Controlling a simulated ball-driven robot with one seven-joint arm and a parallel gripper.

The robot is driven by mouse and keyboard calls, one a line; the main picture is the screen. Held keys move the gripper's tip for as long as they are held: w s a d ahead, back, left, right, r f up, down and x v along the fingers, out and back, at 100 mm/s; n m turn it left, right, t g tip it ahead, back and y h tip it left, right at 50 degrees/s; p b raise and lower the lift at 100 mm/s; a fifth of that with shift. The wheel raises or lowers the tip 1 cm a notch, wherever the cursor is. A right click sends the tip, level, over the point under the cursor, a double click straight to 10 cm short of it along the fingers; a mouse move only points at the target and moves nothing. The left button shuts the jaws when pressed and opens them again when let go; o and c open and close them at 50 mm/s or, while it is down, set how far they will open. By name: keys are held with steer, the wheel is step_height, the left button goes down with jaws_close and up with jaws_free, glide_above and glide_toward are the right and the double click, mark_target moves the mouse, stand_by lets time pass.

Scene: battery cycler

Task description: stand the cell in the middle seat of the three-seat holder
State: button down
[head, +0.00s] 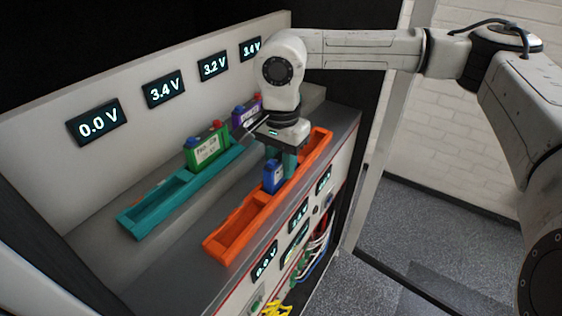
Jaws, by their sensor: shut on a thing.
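A blue cell (270,181) stands about upright at the middle of the orange holder (222,253). My gripper (281,163) reaches down from above, its fingers shut on the blue cell. Whether the cell's base rests on the seat floor cannot be told, as the holder's near wall hides it. The orange holder's near-left seat is empty, and its far-right end is partly behind my gripper. A teal holder (143,232) lies behind it, with a green cell (208,150) and an empty near-left seat.
A purple cell (243,113) stands farther right, partly behind my gripper. Several voltage displays line the back panel, including one reading 0.0 V (98,122). More displays and cables (318,245) are on the front face. The grey shelf between the holders is clear.

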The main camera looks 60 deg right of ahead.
stand_by(0.3)
steer(key=c, duration=0.8)
jaws_free()
steer(key=shift+r, duration=0.1)
step_height(320, 180, up, 11)
steer(key=shift+f, duration=0.2)
